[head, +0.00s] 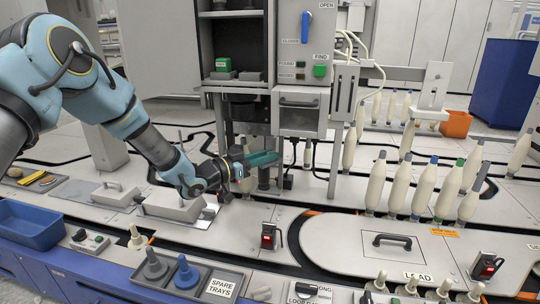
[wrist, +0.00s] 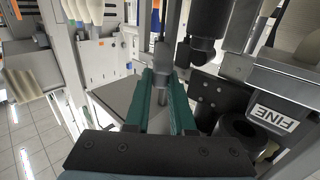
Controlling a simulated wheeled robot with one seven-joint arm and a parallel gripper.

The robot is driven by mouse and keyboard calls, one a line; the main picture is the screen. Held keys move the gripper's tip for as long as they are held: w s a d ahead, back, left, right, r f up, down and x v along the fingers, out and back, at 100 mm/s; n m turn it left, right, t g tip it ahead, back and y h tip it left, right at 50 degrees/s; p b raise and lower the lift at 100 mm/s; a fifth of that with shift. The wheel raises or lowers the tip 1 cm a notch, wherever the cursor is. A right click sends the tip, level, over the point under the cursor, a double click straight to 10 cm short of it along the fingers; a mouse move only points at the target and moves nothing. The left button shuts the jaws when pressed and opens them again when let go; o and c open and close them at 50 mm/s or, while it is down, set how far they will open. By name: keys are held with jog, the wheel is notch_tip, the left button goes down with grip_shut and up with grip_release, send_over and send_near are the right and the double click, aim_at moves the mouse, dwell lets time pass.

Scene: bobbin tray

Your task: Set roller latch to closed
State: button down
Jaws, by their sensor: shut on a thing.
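My gripper (head: 264,159) has teal fingers and reaches in under the grey machine cabinet. In the wrist view the fingers (wrist: 161,84) are shut on a grey upright rod (wrist: 162,54) with a wider collar. I cannot tell from its look whether this rod is part of the roller latch. No label naming a roller latch is readable. A blue lever (head: 306,27) stands upright on the cabinet's upper panel, between an OPEN label at upper right and another label at lower left. My gripper is well below and left of that lever.
A small box with a handle (head: 299,112) hangs above right of the gripper. Several bobbins (head: 376,183) stand to the right. A grey handled block (head: 174,205) lies beneath my wrist.

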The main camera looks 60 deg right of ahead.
jog(key=shift+w+d+m+g+y+p, duration=0.15)
jog(key=shift+w+m+g+y+p, duration=0.1)
jog(key=shift+m+g+y, duration=0.45)
jog(key=shift+w+d+m+g+y+p, duration=0.1)
jog(key=shift+w+m+g+y+p, duration=0.15)
jog(key=shift+m+g, duration=0.45)
jog(key=shift+w+d+m+g+y+p, duration=0.2)
jog(key=shift+m+g+y, duration=0.25)
jog(key=shift+g, duration=0.55)
jog(key=c, duration=0.8)
grip_release()
jog(key=shift+o, duration=0.2)
jog(key=p+v, duration=0.2)
jog(key=v, duration=0.8)
jog(key=shift+w+a, duration=0.25)
jog(key=shift+w, duration=0.1)
